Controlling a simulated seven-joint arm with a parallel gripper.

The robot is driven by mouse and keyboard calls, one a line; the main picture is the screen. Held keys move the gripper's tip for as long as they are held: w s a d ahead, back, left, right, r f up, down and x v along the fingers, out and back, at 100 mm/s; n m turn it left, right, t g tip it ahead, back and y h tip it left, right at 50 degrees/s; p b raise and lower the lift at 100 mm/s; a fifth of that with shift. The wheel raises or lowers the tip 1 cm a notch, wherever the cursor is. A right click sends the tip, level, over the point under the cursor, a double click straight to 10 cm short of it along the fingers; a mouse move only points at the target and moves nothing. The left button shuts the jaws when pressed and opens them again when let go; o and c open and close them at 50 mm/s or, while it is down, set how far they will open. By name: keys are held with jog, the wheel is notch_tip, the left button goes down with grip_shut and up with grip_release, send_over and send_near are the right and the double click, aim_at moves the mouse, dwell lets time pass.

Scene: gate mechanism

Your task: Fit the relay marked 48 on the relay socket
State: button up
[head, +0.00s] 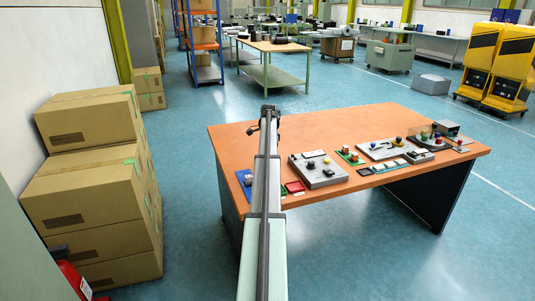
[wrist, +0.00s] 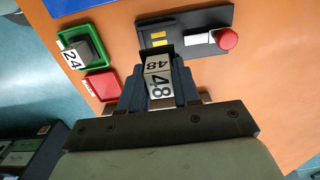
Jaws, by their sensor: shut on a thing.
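In the wrist view my gripper (wrist: 160,88) is shut on the relay marked 48 (wrist: 158,80), a pale block with 48 on two faces. The relay is at the near edge of a dark plate (wrist: 206,20) with two yellow labels, a white bar and a red knob. This plate looks like the relay socket; the contact area is hidden behind the relay and jaws. I cannot tell whether the relay touches it. A relay marked 24 (wrist: 72,55) sits in a green tray (wrist: 104,29) to the left. In the head view my arm hides the gripper.
An empty-looking red tray (wrist: 101,86) lies close to the left of my gripper. The orange table (head: 355,122) also carries a grey panel (head: 320,178) and several devices to the right. Its back part is clear. Stacked boxes (head: 90,190) stand on the left.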

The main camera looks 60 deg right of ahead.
jog(key=shift+f, duration=3.35)
jog(key=shift+f, duration=0.15)
jog(key=o, duration=1.1)
notch_tip(320, 180, up, 14)
jog(key=shift+f, duration=0.1)
